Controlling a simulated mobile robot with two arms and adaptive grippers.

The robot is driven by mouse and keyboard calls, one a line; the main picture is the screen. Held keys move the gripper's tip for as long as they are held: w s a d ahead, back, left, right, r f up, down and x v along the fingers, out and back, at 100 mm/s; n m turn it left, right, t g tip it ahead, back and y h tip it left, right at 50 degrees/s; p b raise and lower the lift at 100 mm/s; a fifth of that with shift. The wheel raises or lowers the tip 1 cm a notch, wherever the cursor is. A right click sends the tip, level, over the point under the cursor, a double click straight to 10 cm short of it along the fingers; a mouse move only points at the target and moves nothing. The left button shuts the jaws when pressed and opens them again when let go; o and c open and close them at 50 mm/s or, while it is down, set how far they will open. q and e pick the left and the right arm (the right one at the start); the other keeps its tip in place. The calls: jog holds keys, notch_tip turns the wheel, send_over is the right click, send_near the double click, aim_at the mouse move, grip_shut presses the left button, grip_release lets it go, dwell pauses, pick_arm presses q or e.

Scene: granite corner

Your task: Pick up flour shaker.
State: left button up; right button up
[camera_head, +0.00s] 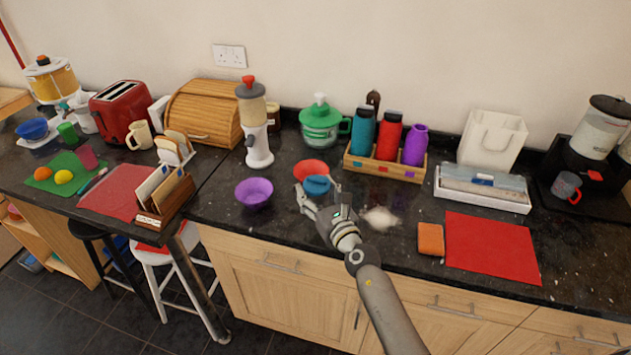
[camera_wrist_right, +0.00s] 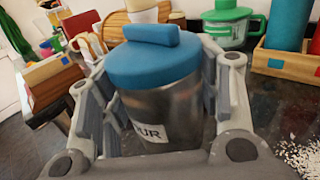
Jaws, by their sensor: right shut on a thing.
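The flour shaker (camera_wrist_right: 158,112) is a metal can with a blue lid; a white label ending in "UR" shows in the right wrist view. In the head view its blue lid (camera_head: 317,184) shows in front of a red bowl (camera_head: 311,167). My right gripper (camera_head: 320,192) is shut on the shaker, one finger on each side of the can, which looks upright in the wrist view. The shaker's base is hidden, so I cannot tell whether it touches the counter. My left gripper is not in view.
A purple bowl (camera_head: 254,193) stands to the left, and spilled white powder (camera_head: 380,217) lies to the right. Behind are a green-lidded pot (camera_head: 319,124), a white dispenser (camera_head: 258,140) and a wooden bottle rack (camera_head: 384,166). An orange sponge (camera_head: 430,239) lies beside a red mat (camera_head: 488,247).

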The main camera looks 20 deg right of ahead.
jog(key=s+a+r+p, duration=0.2)
jog(key=s+r+p, duration=0.2)
jog(key=s, duration=0.5)
jog(key=shift+s+r+p, duration=0.2)
jog(key=shift+r+p, duration=0.2)
jog(key=shift+r, duration=0.05)
jog(key=shift+s+d, duration=0.1)
